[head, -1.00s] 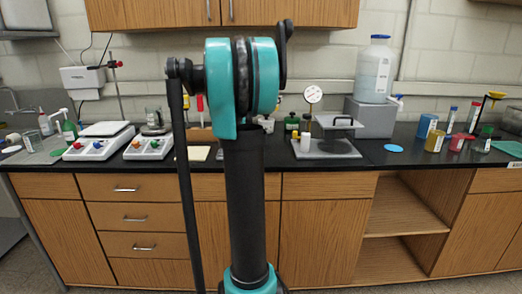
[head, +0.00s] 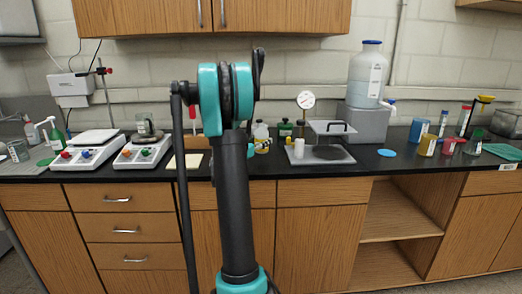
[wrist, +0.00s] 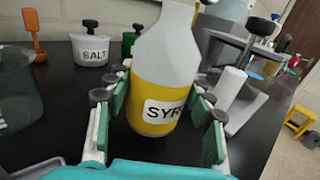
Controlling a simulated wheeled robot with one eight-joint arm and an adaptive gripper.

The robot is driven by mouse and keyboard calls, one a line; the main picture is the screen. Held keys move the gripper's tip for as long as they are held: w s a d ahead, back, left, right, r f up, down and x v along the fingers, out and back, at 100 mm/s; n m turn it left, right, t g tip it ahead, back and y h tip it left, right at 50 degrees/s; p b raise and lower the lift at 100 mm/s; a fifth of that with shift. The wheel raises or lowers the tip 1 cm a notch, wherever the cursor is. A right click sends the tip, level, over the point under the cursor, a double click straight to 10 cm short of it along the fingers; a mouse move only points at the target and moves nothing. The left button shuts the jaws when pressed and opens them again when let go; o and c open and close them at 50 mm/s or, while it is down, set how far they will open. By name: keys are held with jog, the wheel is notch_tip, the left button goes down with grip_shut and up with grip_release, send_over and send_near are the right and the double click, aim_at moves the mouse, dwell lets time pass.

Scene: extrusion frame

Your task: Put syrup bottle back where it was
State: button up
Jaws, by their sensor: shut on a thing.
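The syrup bottle (wrist: 160,80) is white with a yellow band and a label reading "SYR", seen in the wrist view. My gripper (wrist: 163,100) is shut on it, with green-padded fingers on both sides of its body. In the head view, a white and yellow bottle (head: 262,135), apparently the same one, shows just right of my arm. My gripper is hidden behind the arm there.
A white labelled pot (wrist: 90,49) and a clear beaker (wrist: 18,92) stand left of the bottle. A metal plate stand (head: 320,153) with a white cylinder (wrist: 228,88) is to the right. A large jug (head: 371,75) sits on a grey block. Dark counter shows between bottle and stand.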

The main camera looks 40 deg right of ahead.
aim_at(258, 151)
jog(key=shift+f, duration=1.95)
jog(key=o, duration=1.3)
jog(key=shift+f, duration=0.1)
